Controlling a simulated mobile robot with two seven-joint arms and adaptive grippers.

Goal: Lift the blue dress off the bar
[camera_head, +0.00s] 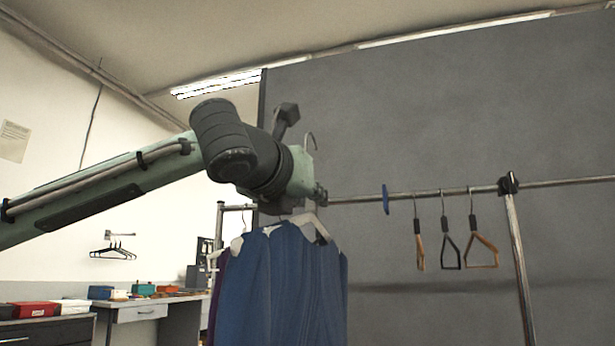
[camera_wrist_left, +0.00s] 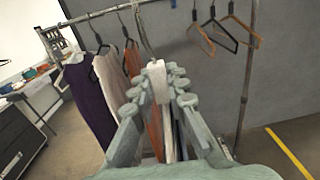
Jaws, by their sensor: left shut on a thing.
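The blue dress (camera_head: 285,285) hangs below my left gripper in the head view, on a pale hanger (camera_head: 308,219). My left gripper (camera_wrist_left: 156,88) is shut on the hanger's white neck (camera_wrist_left: 158,80), with the hook (camera_wrist_left: 143,35) rising above the fingers. In the head view the hook (camera_head: 312,141) shows above my wrist, higher in the picture than the bar (camera_head: 355,199). Whether it is clear of the bar in depth is hard to tell. In the wrist view, only a strip of blue cloth shows between the fingers. My right gripper is not in view.
Two orange hangers and a black hanger (camera_head: 450,250) hang empty on the bar, right of a blue disc (camera_head: 385,199). Purple (camera_wrist_left: 92,108), pale and rust garments hang close to the left of the gripper. An upright post (camera_head: 519,265) supports the bar.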

